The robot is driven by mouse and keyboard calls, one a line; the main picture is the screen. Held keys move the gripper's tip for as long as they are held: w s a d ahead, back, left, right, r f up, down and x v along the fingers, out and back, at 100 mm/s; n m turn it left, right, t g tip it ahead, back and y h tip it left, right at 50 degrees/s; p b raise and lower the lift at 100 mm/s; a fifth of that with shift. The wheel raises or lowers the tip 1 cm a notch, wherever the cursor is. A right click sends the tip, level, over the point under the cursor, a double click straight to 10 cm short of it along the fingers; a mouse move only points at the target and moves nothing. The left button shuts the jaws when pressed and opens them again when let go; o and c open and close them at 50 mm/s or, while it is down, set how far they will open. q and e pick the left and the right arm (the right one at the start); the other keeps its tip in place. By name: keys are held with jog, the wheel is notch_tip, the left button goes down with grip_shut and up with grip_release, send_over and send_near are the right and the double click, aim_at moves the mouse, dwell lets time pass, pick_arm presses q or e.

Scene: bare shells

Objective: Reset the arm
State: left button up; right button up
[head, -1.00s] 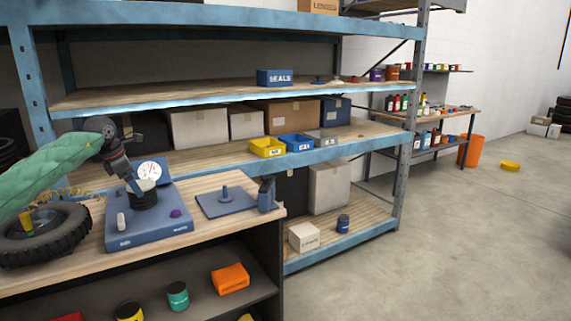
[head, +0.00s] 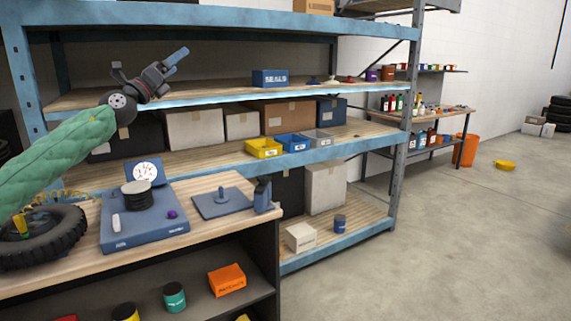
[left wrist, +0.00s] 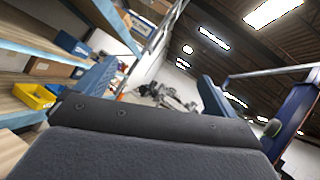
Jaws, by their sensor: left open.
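My left arm in its green sleeve comes in from the left of the head view. My left gripper (head: 177,62) is raised above the bench, in front of the upper shelf, and points up and to the right. Its two blue fingers stand apart with nothing between them, as the left wrist view (left wrist: 157,75) also shows. Below it, on the bench, is a blue scale (head: 146,222) with a round dial (head: 145,173). A dark round stack with a pale top (head: 137,195) stands on the scale, clear of the gripper. My right gripper is not in view.
A tire (head: 42,238) lies at the bench's left. A blue plate with a peg (head: 222,202) lies right of the scale. The blue-framed shelving (head: 215,97) stands close behind the gripper, holding boxes and a yellow bin (head: 263,148). The floor at right is mostly clear.

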pick_arm(q)
jog(key=s+d+r+n+t+y, duration=0.1)
jog(key=s+r+n+t+y, duration=0.4)
jog(key=n, duration=0.6)
jog(key=s+d+f+n+g+y, duration=0.25)
jog(key=f+n+y, duration=0.45)
jog(key=f+n, duration=0.45)
jog(key=s+d+f+n+g+y, duration=0.15)
jog(key=f+n+g+y, duration=0.25)
jog(key=f+n+y, duration=0.75)
jog(key=s+d+f+g+h, duration=0.3)
jog(key=s+f, duration=0.4)
jog(key=f, duration=0.5)
jog(key=s+d+f+m+g+h, duration=0.1)
jog(key=s+d+f+g+h, duration=0.15)
jog(key=s+f, duration=0.65)
jog(key=s+d+f+g+h, duration=0.2)
jog(key=s+f+g+h, duration=0.15)
jog(key=f, duration=1.05)
jog(key=s+d+f+n+g+h, duration=0.1)
jog(key=s+f+g, duration=0.2)
jog(key=s+f, duration=1)
jog(key=s+d+f+n+g+h, duration=0.1)
jog(key=s+f+g, duration=0.3)
jog(key=s+f, duration=0.9)
jog(key=s+d, duration=0.1)
jog(key=s, duration=0.6)
jog(key=shift+f+n, duration=0.3)
jog(key=shift+f, duration=0.05)
